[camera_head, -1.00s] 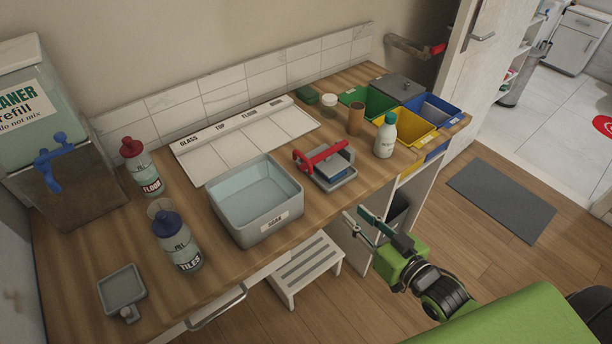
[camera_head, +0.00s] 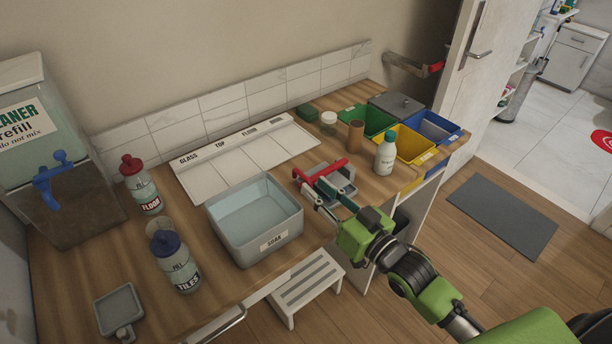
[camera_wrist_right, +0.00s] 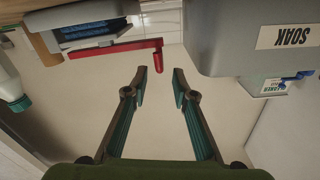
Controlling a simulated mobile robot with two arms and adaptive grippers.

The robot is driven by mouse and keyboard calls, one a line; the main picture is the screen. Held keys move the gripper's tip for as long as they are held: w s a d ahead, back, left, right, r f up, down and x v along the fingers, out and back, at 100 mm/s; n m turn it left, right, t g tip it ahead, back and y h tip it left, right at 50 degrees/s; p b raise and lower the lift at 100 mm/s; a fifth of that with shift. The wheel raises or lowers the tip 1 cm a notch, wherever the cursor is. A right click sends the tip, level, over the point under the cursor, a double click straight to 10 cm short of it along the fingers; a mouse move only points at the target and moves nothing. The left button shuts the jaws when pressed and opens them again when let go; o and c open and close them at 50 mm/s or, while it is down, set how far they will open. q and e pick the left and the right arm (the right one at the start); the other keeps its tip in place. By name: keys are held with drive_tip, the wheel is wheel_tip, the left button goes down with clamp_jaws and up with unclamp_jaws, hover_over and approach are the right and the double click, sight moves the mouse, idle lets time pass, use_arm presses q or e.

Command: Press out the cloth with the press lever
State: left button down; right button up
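The press (camera_head: 344,190) stands on the counter right of the soak basin, partly hidden by my right gripper. Its red lever (camera_head: 326,170) lies across the top; the red bar also shows in the wrist view (camera_wrist_right: 115,48). A blue cloth (camera_wrist_right: 84,31) shows inside the press in the wrist view. My right gripper (camera_head: 313,188) is at the press's front left, its fingers apart and empty. In the wrist view its fingertips (camera_wrist_right: 160,76) point at the lever's end, which lies just beyond the gap. My left gripper is not in view.
The grey soak basin (camera_head: 268,246) is close left of the gripper. A white bottle (camera_head: 385,156), a brown cylinder (camera_head: 355,137) and green, yellow (camera_head: 416,151) and blue bins stand to the right. A step stool (camera_head: 306,287) is below the counter.

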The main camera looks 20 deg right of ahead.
sight(311, 183)
drive_tip(key=shift+x, duration=2.5)
clamp_jaws()
